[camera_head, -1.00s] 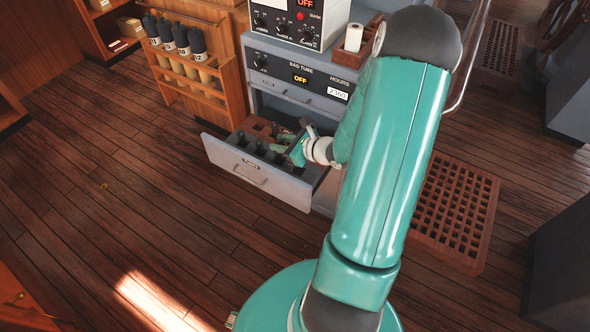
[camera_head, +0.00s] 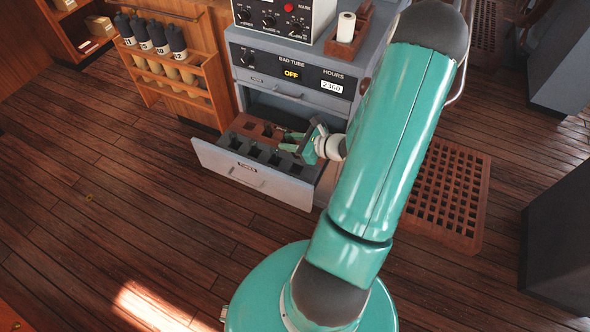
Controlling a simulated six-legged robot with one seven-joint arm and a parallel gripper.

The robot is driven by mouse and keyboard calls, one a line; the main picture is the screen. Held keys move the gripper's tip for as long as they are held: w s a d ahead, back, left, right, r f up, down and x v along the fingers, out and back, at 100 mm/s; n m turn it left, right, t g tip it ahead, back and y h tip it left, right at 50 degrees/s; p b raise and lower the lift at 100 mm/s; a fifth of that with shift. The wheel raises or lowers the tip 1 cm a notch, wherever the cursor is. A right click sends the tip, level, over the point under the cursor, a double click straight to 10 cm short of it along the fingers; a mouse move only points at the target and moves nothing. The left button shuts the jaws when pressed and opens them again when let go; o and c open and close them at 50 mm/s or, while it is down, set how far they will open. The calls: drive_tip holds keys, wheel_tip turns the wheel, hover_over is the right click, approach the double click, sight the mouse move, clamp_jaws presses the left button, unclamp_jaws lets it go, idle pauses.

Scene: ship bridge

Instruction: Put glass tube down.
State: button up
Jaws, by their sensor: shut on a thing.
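My gripper (camera_head: 292,143) is low over the right part of an open grey drawer (camera_head: 243,174). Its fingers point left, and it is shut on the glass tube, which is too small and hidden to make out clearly. Inside the drawer, a dark grey rack (camera_head: 252,151) has several square slots. A reddish-brown section with slots (camera_head: 262,131) lies behind it. I cannot tell whether the tube touches the rack.
The grey cabinet (camera_head: 300,110) stands behind the drawer, with a control panel (camera_head: 290,72) above. A wooden bottle rack (camera_head: 190,85) stands at left. A wooden grating (camera_head: 447,195) lies at right. The plank floor in front of the drawer is clear.

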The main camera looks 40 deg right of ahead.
drive_tip(key=shift+s+f, duration=0.15)
drive_tip(key=shift+f, duration=0.15)
wheel_tip(320, 180, down, 9)
drive_tip(key=shift+f, duration=0.1)
idle(0.4)
drive_tip(key=o, duration=1)
